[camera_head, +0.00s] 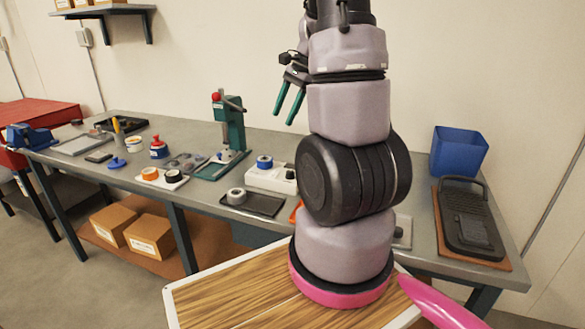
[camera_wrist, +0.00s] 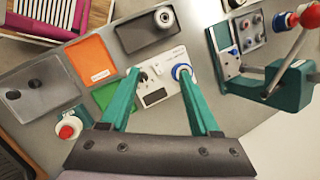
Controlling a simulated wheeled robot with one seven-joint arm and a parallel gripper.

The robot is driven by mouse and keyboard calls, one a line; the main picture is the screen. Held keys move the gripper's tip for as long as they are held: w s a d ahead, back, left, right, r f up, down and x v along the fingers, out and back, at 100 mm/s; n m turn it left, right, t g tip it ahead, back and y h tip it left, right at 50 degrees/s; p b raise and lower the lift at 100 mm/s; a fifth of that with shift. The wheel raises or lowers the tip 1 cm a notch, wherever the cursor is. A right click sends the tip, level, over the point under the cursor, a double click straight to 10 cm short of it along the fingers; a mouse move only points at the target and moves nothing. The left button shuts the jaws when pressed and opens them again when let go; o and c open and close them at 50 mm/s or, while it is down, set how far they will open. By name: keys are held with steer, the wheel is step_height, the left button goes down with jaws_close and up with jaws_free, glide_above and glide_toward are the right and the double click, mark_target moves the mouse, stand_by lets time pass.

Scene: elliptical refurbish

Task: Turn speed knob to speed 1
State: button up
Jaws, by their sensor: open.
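A white control box (camera_head: 262,181) stands on the workbench, partly hidden behind my arm. It carries a blue-ringed round part (camera_head: 265,162) and a small dark knob (camera_head: 290,175). In the wrist view the white box (camera_wrist: 157,95) lies beyond my fingers, with the dark knob (camera_wrist: 143,76) near the left fingertip and the blue-ringed part (camera_wrist: 181,72) near the right one. I cannot read any speed marks. My gripper (camera_head: 285,118) has green fingers, spread apart and empty, above the bench. It also shows in the wrist view (camera_wrist: 159,73).
A green press (camera_head: 234,140) with a red-topped lever stands left of the box. A dark tray (camera_head: 264,204) with a grey roll lies in front. Orange (camera_wrist: 90,60) and green mats lie near the box. A blue bin (camera_head: 458,152) stands at the right.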

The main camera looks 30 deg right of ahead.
mark_target(291, 171)
steer(key=d+f+m+g, duration=0.1)
steer(key=d+f+m, duration=0.3)
steer(key=d+f, duration=0.45)
steer(key=x, duration=0.8)
steer(key=a+x, duration=0.1)
steer(key=x, duration=0.3)
steer(key=shift+w+r, duration=0.15)
steer(key=shift+w, duration=0.1)
jaws_close()
